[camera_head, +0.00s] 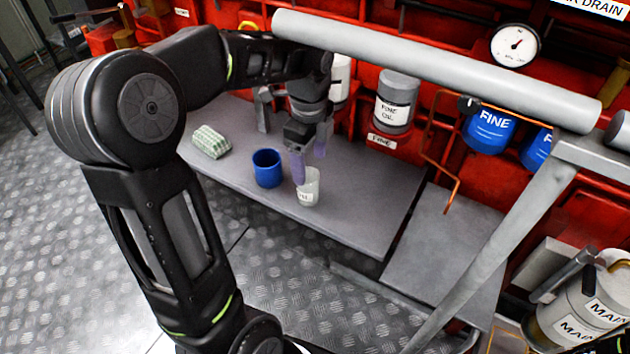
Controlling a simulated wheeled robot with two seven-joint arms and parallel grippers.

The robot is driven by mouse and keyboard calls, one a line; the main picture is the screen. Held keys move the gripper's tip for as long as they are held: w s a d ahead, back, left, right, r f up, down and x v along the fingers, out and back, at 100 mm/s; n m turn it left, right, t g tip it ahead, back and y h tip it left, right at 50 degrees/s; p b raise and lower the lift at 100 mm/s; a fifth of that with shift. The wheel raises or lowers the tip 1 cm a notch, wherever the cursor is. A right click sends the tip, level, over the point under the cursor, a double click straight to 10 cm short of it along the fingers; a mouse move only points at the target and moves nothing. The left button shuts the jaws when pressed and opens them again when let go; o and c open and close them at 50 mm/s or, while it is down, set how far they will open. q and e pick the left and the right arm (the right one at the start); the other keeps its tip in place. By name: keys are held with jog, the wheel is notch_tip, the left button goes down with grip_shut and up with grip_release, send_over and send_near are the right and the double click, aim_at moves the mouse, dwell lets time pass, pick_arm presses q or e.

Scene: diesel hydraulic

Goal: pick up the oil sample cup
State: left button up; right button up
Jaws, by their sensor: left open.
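A small whitish cup (309,190) with dark lettering, likely the oil sample cup, stands upright on the grey shelf (362,222). My left gripper (308,168) comes down from above, its purple fingertips at the cup's rim. The gripper is open. One finger is in front of the cup's left side, the other is behind near the rim; I cannot tell whether they touch it. My right gripper is not in view.
A blue cup (267,168) stands just left of the whitish cup. A folded green-white cloth (210,142) lies further left. A grey pipe rail (430,65) crosses above the shelf. A grey canister (397,100) hangs behind. The shelf's right part is clear.

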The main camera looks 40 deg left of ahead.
aim_at(308, 184)
pick_arm(q)
jog(key=shift+s, duration=0.1)
jog(key=shift+f+b, duration=0.3)
jog(key=shift+f, duration=1)
notch_tip(308, 184, down, 5)
jog(key=shift+s+a+f+b, duration=0.1)
jog(key=shift+f+b, duration=0.05)
jog(key=shift+b, duration=0.55)
jog(key=c, duration=1.4)
